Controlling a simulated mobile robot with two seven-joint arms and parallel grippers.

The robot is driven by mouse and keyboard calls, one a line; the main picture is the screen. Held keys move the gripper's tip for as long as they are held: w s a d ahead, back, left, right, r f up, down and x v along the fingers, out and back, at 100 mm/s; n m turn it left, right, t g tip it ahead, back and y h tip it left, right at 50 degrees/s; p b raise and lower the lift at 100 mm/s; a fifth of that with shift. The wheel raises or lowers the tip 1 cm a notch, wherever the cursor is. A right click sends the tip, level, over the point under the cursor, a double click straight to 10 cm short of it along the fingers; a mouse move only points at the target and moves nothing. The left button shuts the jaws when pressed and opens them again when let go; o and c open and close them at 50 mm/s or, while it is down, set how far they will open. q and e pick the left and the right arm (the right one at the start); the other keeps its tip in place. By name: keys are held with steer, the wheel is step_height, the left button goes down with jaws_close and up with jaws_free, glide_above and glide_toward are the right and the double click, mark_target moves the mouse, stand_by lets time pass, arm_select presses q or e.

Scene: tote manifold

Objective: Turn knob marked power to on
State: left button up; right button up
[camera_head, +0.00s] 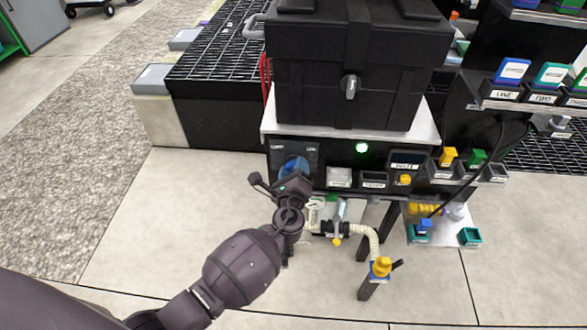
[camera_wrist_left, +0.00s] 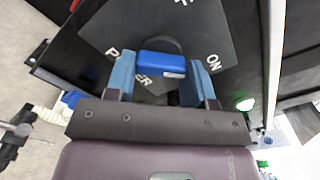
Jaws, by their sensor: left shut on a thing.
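The power knob (camera_wrist_left: 162,64) is a blue bar on a dark square plate (camera_wrist_left: 215,25). In the left wrist view the plate carries the letters of POWER below the knob, ON to the right, and an F at the top edge. The knob's bar lies almost level in that view. My left gripper (camera_wrist_left: 163,72) has its two blue fingers on either side of the knob, shut on it. In the head view my left gripper (camera_head: 291,180) reaches the front panel's left end and mostly covers the knob. My right gripper is in neither view.
A green lamp (camera_head: 362,147) glows on the panel right of the plate. A black case (camera_head: 315,95) stands on the bench top above. Below are a cream hose (camera_head: 368,235) and a yellow-topped post (camera_head: 382,266). Small labelled bins (camera_head: 374,180) sit to the right. The floor at left is clear.

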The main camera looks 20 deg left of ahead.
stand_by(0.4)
arm_select(q)
steer(key=o, duration=0.9)
steer(key=shift+s, duration=0.1)
steer(key=p+v, duration=0.1)
steer(key=v, duration=0.9)
steer(key=shift+s+d, duration=0.15)
steer(key=shift+s, duration=0.2)
